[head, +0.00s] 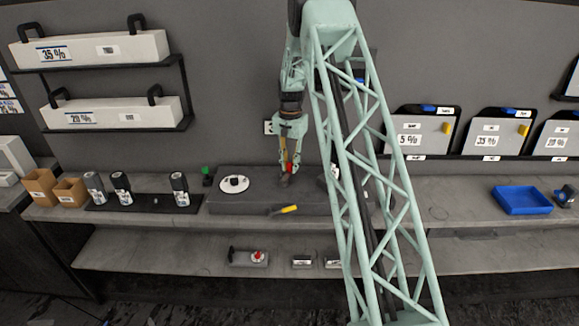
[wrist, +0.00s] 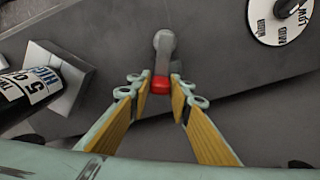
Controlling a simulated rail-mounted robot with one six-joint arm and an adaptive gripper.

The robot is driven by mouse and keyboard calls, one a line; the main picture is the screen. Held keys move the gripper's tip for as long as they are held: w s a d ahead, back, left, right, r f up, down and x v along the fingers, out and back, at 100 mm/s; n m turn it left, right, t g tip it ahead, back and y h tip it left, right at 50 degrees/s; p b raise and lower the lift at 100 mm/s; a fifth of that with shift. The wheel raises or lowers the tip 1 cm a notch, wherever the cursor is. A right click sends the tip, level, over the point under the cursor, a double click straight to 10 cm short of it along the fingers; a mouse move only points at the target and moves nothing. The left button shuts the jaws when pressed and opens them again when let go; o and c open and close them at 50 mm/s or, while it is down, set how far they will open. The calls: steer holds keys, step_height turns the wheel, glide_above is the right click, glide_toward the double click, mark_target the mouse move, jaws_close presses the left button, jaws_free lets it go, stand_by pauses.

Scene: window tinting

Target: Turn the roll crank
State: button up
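A short grey crank with a red grip (wrist: 160,84) stands on the dark grey top of a bench unit, and I take it for the roll crank. In the head view its red grip (head: 288,168) shows just below my gripper (head: 290,160). In the wrist view my gripper (wrist: 161,92) is open, with its yellow-padded fingers apart. The red grip lies between the fingertips, with a narrow gap visible at each side. The crank's grey arm points away from the gripper. I cannot tell whether the fingertips are low enough to be level with the grip.
A white labelled dial (head: 234,184) sits left of the crank; it also shows in the wrist view (wrist: 284,32). A black labelled cylinder (wrist: 28,88) lies close by in the wrist view. A yellow-handled tool (head: 284,209) lies at the front edge. A blue tray (head: 522,200) stands far right.

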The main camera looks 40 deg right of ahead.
steer(key=o, duration=0.4)
steer(key=shift+c, duration=0.2)
step_height(320, 180, up, 12)
stand_by(0.7)
stand_by(0.8)
